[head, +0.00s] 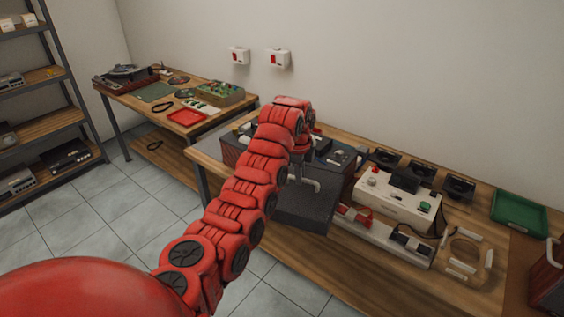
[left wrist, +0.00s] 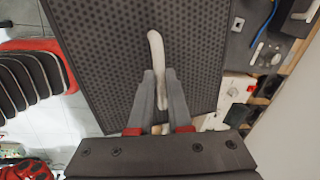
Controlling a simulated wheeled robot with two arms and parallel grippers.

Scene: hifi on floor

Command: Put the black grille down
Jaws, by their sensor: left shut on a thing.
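The black grille (head: 303,212) is a dark flat panel at the front edge of the near workbench in the head view. In the left wrist view the grille (left wrist: 100,45) shows its perforated face and fills much of the upper middle. A pale curved handle-like piece (left wrist: 156,50) lies across that face. My left gripper (left wrist: 160,76) is shut on this pale piece, with a finger on each side. In the head view my left gripper (head: 304,178) is above the grille, partly hidden by my red arm. I cannot tell whether the grille touches the bench. My right gripper is not in view.
The near workbench (head: 345,268) holds a dark hifi cabinet (head: 342,160) behind the grille, a white unit (head: 397,200), several black speaker parts and a green tray (head: 519,212). A second bench with a turntable (head: 126,76) and red tray (head: 186,117) stands behind left. Bare wood shows along the near bench's front.

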